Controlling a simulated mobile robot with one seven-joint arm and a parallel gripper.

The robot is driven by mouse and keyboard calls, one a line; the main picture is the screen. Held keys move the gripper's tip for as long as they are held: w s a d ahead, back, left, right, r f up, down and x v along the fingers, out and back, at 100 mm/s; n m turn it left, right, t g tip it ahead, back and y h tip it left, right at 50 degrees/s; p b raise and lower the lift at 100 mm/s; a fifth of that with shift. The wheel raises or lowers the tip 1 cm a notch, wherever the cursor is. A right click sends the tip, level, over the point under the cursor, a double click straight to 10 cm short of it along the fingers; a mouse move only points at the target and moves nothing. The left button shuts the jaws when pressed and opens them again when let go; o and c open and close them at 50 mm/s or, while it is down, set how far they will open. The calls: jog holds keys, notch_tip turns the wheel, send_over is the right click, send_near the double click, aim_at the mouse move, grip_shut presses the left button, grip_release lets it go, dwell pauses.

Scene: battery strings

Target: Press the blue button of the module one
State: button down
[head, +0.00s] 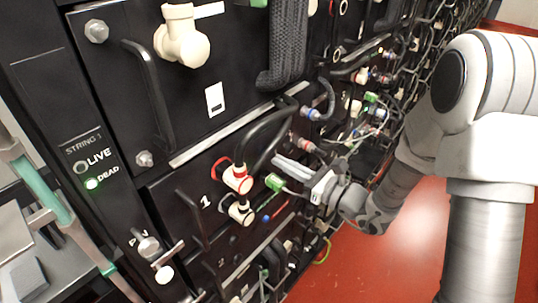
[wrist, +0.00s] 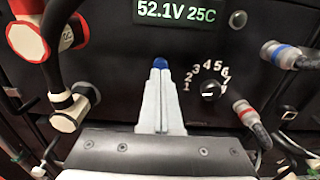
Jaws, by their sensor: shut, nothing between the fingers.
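Module one is the black front panel marked with a white 1 (head: 205,202) in the head view. In the wrist view the blue button (wrist: 160,62) shows just past the fingertips, below the green-lit display (wrist: 175,11); its lower part is hidden by them. A small blue spot (head: 266,218) in the head view appears to be this button. My gripper (head: 277,160) reaches in from the right with its fingers shut and empty. In the wrist view its pale fingers (wrist: 160,72) line up with the button. I cannot tell from that view whether they touch it.
A red-ringed connector (head: 238,178) and a black-and-white one (head: 241,212) with cables stand left of my gripper. A numbered dial (wrist: 210,89) and a blue-ringed connector (wrist: 283,54) are to the right. A black handle (head: 192,218) juts out. The red floor (head: 340,270) is clear.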

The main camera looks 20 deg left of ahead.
jog(key=v, duration=0.5)
jog(key=shift+d, duration=0.15)
dwell(0.5)
jog(key=s+d+r+n+g+h, duration=0.1)
jog(key=s+r+n+g+h, duration=0.25)
jog(key=s+n, duration=0.4)
jog(key=s+d+r+n+g+h, duration=0.2)
jog(key=s+n+g, duration=0.3)
jog(key=s+n, duration=0.25)
jog(key=s+d+r+n+t+h, duration=0.1)
jog(key=d+r+n+t+h, duration=0.1)
jog(key=d+h, duration=0.3)
jog(key=s+d+r+n+t+h, duration=0.1)
jog(key=d+r+n+t+h, duration=0.2)
jog(key=d, duration=1.1)
jog(key=n+t+h, duration=0.2)
jog(key=h, duration=0.1)
jog(key=shift+s, duration=0.15)
